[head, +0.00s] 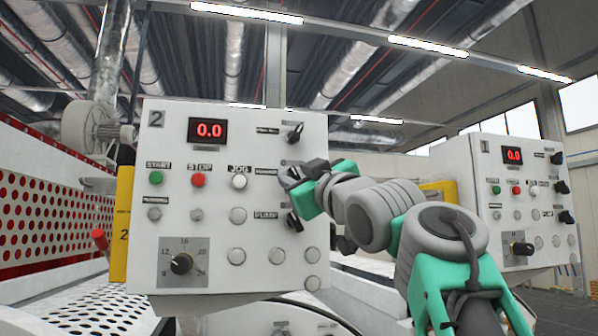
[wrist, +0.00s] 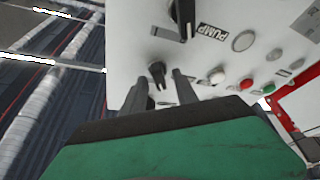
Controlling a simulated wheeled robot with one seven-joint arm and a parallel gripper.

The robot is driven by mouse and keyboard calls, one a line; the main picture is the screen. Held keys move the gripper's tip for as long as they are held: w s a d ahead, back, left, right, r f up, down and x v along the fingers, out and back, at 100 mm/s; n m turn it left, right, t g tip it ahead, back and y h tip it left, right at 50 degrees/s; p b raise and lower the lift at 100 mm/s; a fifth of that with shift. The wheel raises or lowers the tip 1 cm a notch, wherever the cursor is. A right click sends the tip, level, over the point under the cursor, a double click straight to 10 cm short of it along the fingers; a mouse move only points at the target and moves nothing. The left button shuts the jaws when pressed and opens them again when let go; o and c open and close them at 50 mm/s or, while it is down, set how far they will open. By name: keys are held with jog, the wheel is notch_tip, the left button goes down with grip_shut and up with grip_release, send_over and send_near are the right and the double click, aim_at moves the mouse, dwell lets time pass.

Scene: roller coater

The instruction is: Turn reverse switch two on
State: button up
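The white control panel marked 2 (head: 215,260) stands left of centre in the head view. Its right column holds black rotary switches: an upper one (head: 295,132), a middle one that I take as the reverse switch, and the pump switch (head: 294,221). My gripper (head: 290,176) is at the middle one and largely hides it in the head view. In the wrist view, the panel appears upside down, and the reverse switch (wrist: 157,73) shows between the two fingertips of my gripper (wrist: 162,76). The fingers are apart; I cannot tell whether they touch it.
The pump switch (wrist: 183,16) sticks out close to the fingers in the wrist view. Start, stop and jog buttons (head: 239,181) and a dial (head: 181,264) are on the same panel. A similar panel marked 1 (head: 512,210) stands at right, behind my arm.

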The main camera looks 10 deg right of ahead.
jog(key=shift+c, duration=0.4)
grip_shut()
